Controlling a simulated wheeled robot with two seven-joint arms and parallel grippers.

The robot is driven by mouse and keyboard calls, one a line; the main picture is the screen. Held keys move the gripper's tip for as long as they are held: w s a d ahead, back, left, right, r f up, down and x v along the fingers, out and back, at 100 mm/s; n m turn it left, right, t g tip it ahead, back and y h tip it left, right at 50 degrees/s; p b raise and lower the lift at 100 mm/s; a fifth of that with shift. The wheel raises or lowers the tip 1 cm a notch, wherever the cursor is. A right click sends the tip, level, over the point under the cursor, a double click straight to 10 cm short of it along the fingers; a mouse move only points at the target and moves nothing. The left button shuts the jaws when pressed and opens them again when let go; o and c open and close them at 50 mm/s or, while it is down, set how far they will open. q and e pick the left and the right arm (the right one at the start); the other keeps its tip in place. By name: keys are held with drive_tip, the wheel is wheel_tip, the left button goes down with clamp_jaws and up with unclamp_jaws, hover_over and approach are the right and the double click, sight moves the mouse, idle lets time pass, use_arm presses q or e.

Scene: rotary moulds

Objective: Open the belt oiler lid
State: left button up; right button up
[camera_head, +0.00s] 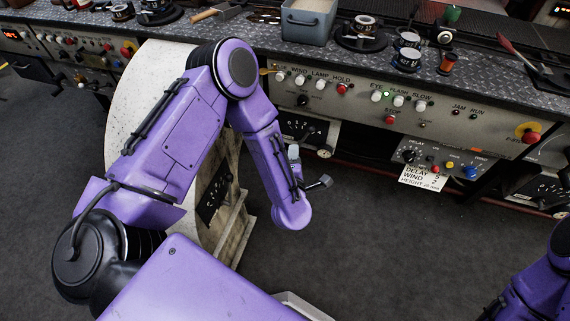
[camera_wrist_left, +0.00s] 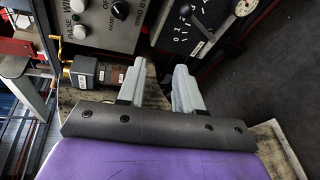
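In the left wrist view, a small dark box (camera_wrist_left: 84,72) with a brass fitting and a brown labelled part (camera_wrist_left: 110,76) sits just left of my left gripper (camera_wrist_left: 159,70). It may be the belt oiler; I cannot tell which part is its lid. The two grey fingers are apart, with nothing seen held between them. The left finger overlaps the right end of the brown part; I cannot tell whether they touch. In the head view, my left arm reaches down before the bench front and hides most of the gripper and the box. My right gripper is out of view.
A control panel (camera_head: 456,122) with knobs and buttons runs along the bench front. A lower button box (camera_head: 440,160) and a white label card (camera_head: 423,179) hang below it. A large pale round housing (camera_head: 124,107) stands behind my left arm. The dark floor (camera_head: 350,260) is clear.

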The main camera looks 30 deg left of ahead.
use_arm(q)
drive_tip(key=s+f+m+g+h, duration=0.2)
drive_tip(key=s+f+m, duration=0.3)
drive_tip(key=f+m, duration=0.1)
drive_tip(key=shift+f+b, duration=0.2)
drive_tip(key=shift+b, duration=0.15)
drive_tip(key=shift+a, duration=0.1)
